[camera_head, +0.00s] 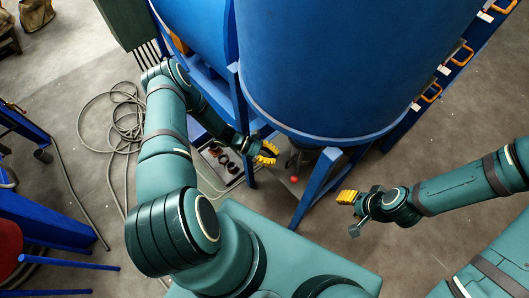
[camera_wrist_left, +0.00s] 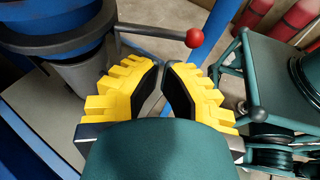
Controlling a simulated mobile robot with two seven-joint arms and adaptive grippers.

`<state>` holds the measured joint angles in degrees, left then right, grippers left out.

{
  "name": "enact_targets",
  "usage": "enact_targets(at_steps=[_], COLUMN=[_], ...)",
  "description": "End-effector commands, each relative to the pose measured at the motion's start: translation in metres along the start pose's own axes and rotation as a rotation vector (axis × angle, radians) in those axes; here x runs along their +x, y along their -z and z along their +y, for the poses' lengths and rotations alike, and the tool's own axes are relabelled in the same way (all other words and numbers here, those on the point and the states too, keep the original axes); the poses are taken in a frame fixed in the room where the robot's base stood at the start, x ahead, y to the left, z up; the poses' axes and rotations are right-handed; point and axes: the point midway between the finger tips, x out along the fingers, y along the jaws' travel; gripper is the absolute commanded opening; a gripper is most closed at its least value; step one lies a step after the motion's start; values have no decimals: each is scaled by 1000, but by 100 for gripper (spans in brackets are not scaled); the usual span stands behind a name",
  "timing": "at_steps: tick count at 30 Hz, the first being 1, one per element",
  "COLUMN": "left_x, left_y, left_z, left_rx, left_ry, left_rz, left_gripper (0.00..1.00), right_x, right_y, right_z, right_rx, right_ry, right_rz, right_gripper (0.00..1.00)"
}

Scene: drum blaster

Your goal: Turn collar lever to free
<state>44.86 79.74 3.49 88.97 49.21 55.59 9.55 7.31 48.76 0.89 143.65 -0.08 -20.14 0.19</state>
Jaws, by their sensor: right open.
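The collar lever is a dark bar with a red ball knob (camera_wrist_left: 194,38). In the left wrist view the bar runs right from a dark collar (camera_wrist_left: 60,40) on a grey cone; the knob also shows in the head view (camera_head: 294,179) under the blue drum. My left gripper (camera_head: 270,153) is left of the knob, apart from it. In the left wrist view its yellow fingers (camera_wrist_left: 162,68) have a narrow empty gap between their black pads, with the lever beyond the tips. My right gripper (camera_head: 346,197) is open, right of the knob, beyond a blue leg.
The big blue drum (camera_head: 350,60) stands on a blue frame (camera_head: 316,187), whose legs stand close around the lever. A low tray (camera_head: 220,160) with dark round parts is left of my left gripper. A coiled hose (camera_head: 125,120) lies on the floor at left.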

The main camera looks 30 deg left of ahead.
Motion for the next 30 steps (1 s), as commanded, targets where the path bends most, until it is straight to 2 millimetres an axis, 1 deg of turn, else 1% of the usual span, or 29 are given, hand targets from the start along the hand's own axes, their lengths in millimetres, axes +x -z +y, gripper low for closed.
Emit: enact_targets(at_steps=[1,6,9,12,18,30], left_x=[12,43,57,67,75,75], left_y=[0,0,0,0,0,0], left_z=[-1,-1,-1,-1,0,-1], left_rx=[-1,0,0,1,2,-2], left_ry=[3,3,2,2,1,-7], left_rz=[-3,-1,-1,0,1,0], left_gripper=[0,0,0,0,0,0], right_x=[1,4,5,6,6,5], right_y=[0,0,1,1,1,1], right_z=[0,1,2,2,2,2], right_rx=[0,0,-1,-1,-1,-1], right_ry=[0,0,0,0,0,0], right_rz=[1,2,3,3,4,4], right_gripper=[47,47,47,47,47,47])
